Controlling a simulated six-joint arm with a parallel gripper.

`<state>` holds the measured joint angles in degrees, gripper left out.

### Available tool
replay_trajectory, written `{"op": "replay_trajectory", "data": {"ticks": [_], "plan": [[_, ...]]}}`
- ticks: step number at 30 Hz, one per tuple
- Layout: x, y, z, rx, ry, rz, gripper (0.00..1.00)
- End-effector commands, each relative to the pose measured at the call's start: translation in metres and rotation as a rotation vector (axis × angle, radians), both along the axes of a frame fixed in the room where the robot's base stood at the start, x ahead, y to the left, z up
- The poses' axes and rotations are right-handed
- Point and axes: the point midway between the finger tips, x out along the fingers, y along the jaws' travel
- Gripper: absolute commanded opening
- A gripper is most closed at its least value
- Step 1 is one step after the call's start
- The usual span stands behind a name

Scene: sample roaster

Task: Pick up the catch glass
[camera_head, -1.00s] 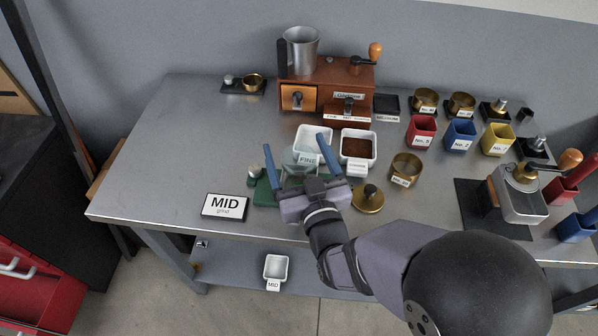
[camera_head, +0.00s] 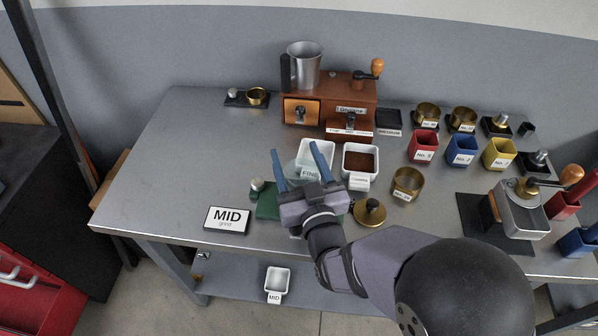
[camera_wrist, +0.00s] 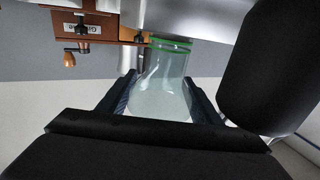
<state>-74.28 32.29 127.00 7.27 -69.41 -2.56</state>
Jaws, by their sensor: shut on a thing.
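The catch glass (camera_wrist: 160,88) is a clear, pale greenish vessel with a green band at its far end, seen in the wrist view between my two fingers. My gripper (camera_head: 294,150) is shut on it, with a blue finger on each side. A green base (camera_head: 267,201) with a small metal weight shows just left of my gripper. I cannot tell clearly whether the glass is clear of that base.
The FINE tray (camera_head: 316,153) and a tray of brown grounds (camera_head: 360,162) stand just behind my gripper. A brass lid (camera_head: 369,212) lies close to its right. The table's left side is clear.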

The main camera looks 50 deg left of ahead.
Motion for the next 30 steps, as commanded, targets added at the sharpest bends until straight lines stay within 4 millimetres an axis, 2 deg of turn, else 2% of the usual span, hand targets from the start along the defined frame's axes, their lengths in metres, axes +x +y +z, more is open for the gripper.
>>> {"op": "replay_trajectory", "data": {"ticks": [8,21,30], "plan": [[0.000,0.000,0.025,0.009,-0.003,0.000,0.32],[0.000,0.000,0.088,0.008,-0.002,0.000,0.32],[0.000,0.000,0.102,0.004,-0.002,0.000,0.32]]}}
